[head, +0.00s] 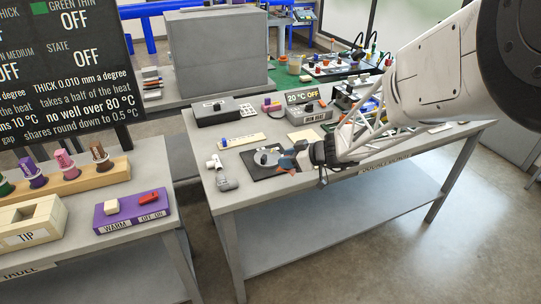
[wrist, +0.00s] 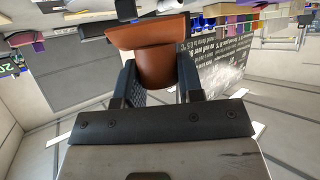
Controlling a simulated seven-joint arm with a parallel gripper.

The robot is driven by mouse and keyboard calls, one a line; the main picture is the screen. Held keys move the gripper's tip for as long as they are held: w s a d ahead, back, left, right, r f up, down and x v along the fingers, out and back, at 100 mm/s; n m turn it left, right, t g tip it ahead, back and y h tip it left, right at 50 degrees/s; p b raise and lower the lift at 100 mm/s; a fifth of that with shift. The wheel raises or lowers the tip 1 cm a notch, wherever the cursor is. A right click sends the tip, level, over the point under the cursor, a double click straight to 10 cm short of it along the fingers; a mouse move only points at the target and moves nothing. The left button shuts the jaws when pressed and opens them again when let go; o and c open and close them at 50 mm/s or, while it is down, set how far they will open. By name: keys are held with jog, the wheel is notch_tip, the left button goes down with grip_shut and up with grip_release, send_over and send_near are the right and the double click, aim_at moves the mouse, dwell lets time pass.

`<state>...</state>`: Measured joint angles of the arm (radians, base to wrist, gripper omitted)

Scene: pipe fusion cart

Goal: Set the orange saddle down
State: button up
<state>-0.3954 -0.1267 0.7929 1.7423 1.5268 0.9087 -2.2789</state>
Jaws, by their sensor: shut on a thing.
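The orange saddle (wrist: 158,58) is between the two fingers of my gripper (wrist: 158,80) in the wrist view, with its wide curved flange out beyond the fingertips and its round neck between them. The gripper is shut on it. In the head view my gripper (head: 299,155) is over the front part of the grey table (head: 228,197), beside a black mat (head: 262,174) with a round grey piece on it. The saddle is small there and partly hidden by the fingers. I cannot tell whether it touches anything below.
A white fitting (head: 215,162) and a grey piece (head: 228,184) lie left of the mat. A black box (head: 216,113) and a unit with a "20 °C OFF" display (head: 303,97) stand behind. A purple switch box (head: 131,211) is on the left table.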

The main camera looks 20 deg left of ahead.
jog(key=shift+s+a+r+n+g, duration=0.15)
jog(key=shift+s+a, duration=0.2)
jog(key=shift+s, duration=0.25)
jog(key=shift+s+a+r+n+g, duration=0.15)
jog(key=shift+s+a, duration=0.15)
jog(key=shift+s, duration=0.25)
jog(key=shift+f, duration=0.1)
jog(key=shift+w+a+f, duration=0.2)
jog(key=shift+w+a, duration=1.15)
jog(key=shift+w, duration=0.6)
jog(key=shift+w+a+f, duration=0.25)
jog(key=shift+w+a, duration=1.1)
jog(key=shift+w, duration=0.6)
jog(key=shift+w+a+f, duration=0.2)
jog(key=shift+w+a, duration=1.15)
jog(key=shift+w, duration=0.6)
jog(key=shift+w, duration=0.15)
jog(key=shift+w+a, duration=0.4)
jog(key=shift+w, duration=0.05)
jog(key=shift+w+a+f, duration=0.1)
jog(key=shift+w+f, duration=0.1)
jog(key=shift+f, duration=1.45)
jog(key=shift+f, duration=0.15)
